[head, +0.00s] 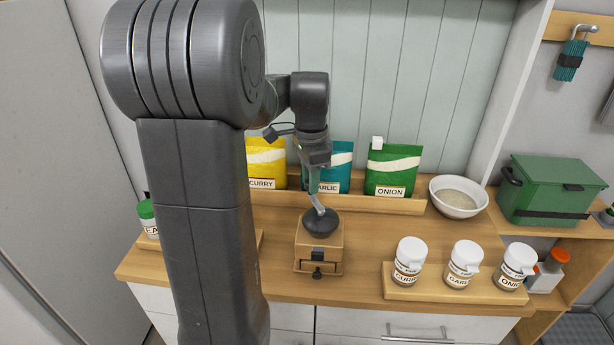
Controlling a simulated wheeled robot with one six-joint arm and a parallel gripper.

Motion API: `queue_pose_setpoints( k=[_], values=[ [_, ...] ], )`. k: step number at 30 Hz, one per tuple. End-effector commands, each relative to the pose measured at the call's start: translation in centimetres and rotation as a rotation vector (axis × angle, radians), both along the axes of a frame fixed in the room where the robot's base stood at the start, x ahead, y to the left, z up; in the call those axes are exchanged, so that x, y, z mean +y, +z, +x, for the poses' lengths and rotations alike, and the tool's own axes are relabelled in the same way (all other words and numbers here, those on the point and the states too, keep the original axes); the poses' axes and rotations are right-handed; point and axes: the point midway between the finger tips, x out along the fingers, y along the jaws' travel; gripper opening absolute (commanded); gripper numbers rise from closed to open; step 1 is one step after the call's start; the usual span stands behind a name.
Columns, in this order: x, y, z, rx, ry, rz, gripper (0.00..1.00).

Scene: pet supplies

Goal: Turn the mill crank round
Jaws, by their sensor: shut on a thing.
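The mill (318,246) is a wooden box with a dark domed top and a small drawer with a dark knob. It stands upright on the wooden counter. Its grey metal crank (317,203) rises from the dome and slants up to the left. My gripper (314,182) points down above the mill and is shut on the crank's upper end. The fingers and the crank's grip overlap and are small, so the exact contact is hidden.
Yellow, teal and green bags (393,170) stand on a ledge behind. A white bowl (458,196) and a green box (548,190) are at right. White-lidded jars (464,264) stand on a wooden tray at front right. My arm hides the counter's left part.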

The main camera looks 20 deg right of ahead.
Motion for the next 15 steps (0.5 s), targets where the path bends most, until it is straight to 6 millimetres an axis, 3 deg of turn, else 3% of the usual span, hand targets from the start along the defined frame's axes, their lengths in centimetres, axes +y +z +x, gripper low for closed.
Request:
queue_pose_setpoints(
  k=[15],
  values=[
    [-0.33,0.1,0.04,-0.003,-0.043,-0.003,0.0]
  ],
)
